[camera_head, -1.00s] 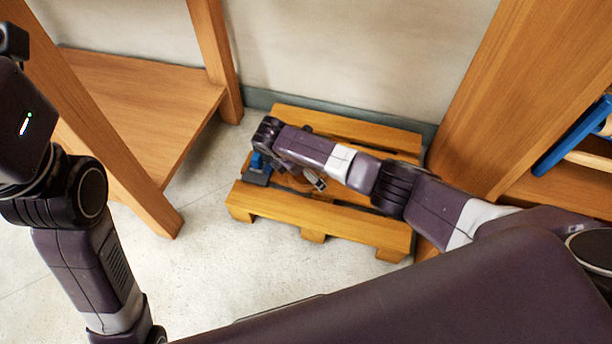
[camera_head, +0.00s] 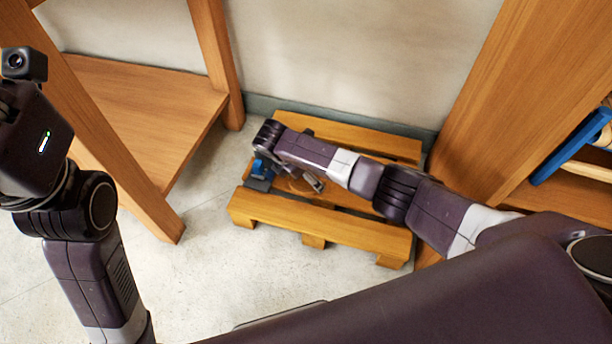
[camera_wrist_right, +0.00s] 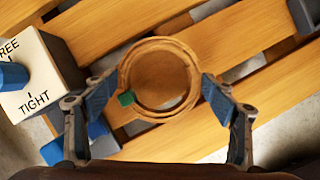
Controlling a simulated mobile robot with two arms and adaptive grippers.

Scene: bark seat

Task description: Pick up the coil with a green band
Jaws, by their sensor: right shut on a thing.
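The coil (camera_wrist_right: 160,116) is a tan ring with a small green band (camera_wrist_right: 127,98) on its left side in the right wrist view. It lies between the two fingers of my right gripper (camera_wrist_right: 160,88), which is shut on it. In the head view my right gripper (camera_head: 300,180) is low over the wooden pallet (camera_head: 345,228), and my arm hides part of the coil. Whether the coil still touches the slats cannot be told. Only the wrist end of my left arm shows at the left edge; its fingers are out of view.
A pale box (camera_wrist_right: 40,78) marked "FREE" and "TIGHT" with a blue knob (camera_wrist_right: 12,76) is left of the coil. A wooden shelf (camera_head: 140,95) stands left of the pallet, a wooden upright (camera_head: 510,90) right of it. The wall is behind; bare floor (camera_head: 205,245) lies in front.

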